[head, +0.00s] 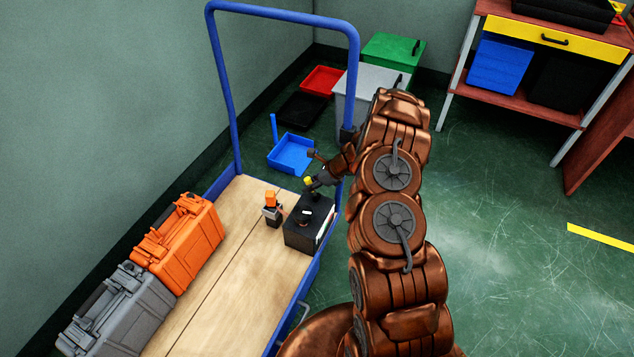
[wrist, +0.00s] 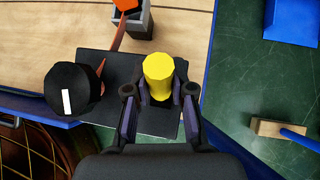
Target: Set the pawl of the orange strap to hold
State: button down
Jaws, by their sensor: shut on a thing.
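A black box (head: 300,238) stands on the cart deck. It carries a dark round drum with a white mark, clear in the wrist view (wrist: 75,92), and a yellow knob (wrist: 159,72). An orange strap (wrist: 118,38) runs from beside the drum to an orange block (wrist: 126,5) in a small grey holder; the block also shows in the head view (head: 270,199). My gripper (wrist: 159,90) is shut on the yellow knob, one finger on each side. In the head view my gripper (head: 316,183) is at the top of the box. The knob's lower part is hidden.
The cart has a wooden deck (head: 215,270) and a blue handle frame (head: 285,14). Orange (head: 180,243) and grey (head: 118,312) cases stand at its left. Behind are a blue tray (head: 291,153), bins and a workbench (head: 540,95).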

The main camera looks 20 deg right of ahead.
dwell(0.3)
jog(key=c, duration=1)
grip_release()
jog(key=shift+o, duration=0.2)
jog(key=v, duration=1.2)
